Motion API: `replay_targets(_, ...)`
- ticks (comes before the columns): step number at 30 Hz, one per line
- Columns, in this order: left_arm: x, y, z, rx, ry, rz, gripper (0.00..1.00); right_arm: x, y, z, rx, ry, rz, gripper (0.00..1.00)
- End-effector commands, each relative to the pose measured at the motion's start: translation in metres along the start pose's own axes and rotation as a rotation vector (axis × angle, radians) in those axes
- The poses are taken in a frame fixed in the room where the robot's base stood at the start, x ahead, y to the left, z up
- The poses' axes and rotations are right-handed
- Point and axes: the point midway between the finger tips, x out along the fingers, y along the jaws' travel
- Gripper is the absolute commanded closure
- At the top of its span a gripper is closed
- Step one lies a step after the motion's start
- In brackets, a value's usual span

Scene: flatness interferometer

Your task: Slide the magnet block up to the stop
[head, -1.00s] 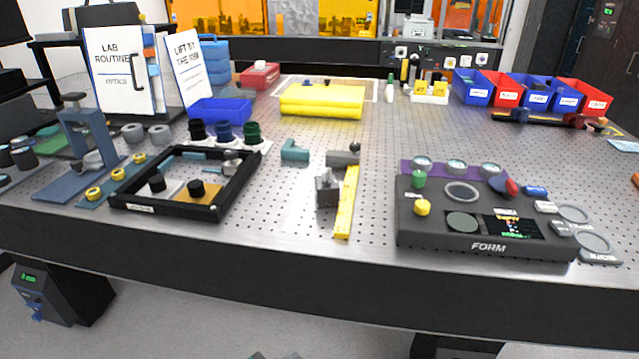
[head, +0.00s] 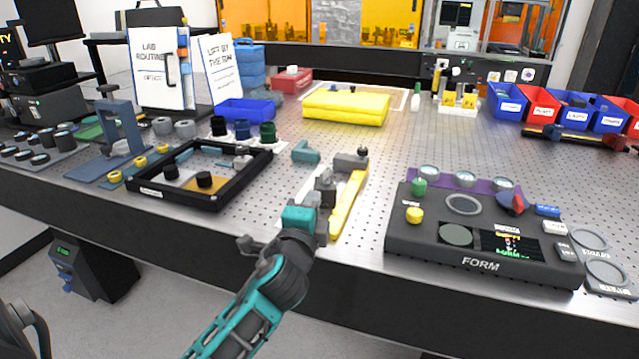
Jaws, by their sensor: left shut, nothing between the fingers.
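The magnet block (head: 326,181) looks like a small dark grey block on the perforated table, left of a yellow strip (head: 348,202). A grey block with a small knob (head: 350,161), which may be the stop, sits at the strip's far end, with a gap between them. My left gripper (head: 316,198) is shut and empty at the near side of the magnet block. It hides part of the block, and I cannot tell whether they touch.
A black frame (head: 262,165) with parts inside lies to the left. A teal angled piece (head: 305,152) lies behind the block's left side. A dark FORM console (head: 430,250) stands to the right. Open table lies behind the strip.

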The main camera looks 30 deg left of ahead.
Motion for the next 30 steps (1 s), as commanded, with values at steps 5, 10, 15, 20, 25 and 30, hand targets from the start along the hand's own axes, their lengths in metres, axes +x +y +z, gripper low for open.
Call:
replay_targets(5,0.037,-0.001,0.0,-0.001,-0.001,-0.002,1.0,0.0,0.0,-0.001,0.001,0.0,-0.001,1.0)
replay_targets(10,0.059,0.0,0.0,-0.002,0.001,0.0,1.0,0.0,-0.001,-0.001,0.001,0.001,-0.001,1.0)
replay_targets(15,0.069,0.0,0.0,-0.002,0.002,0.001,1.0,0.0,-0.001,-0.001,0.001,0.001,-0.001,1.0)
replay_targets(20,0.07,0.001,0.0,-0.002,0.002,0.002,1.0,0.0,-0.001,-0.001,0.001,0.001,-0.001,1.0)
replay_targets(25,0.07,0.001,0.0,-0.002,0.002,0.002,1.0,0.0,-0.001,-0.001,0.001,0.001,-0.001,1.0)
replay_targets(30,0.08,0.0,0.0,-0.002,0.001,-0.001,1.0,0.0,-0.001,0.0,0.001,0.001,-0.001,1.0)
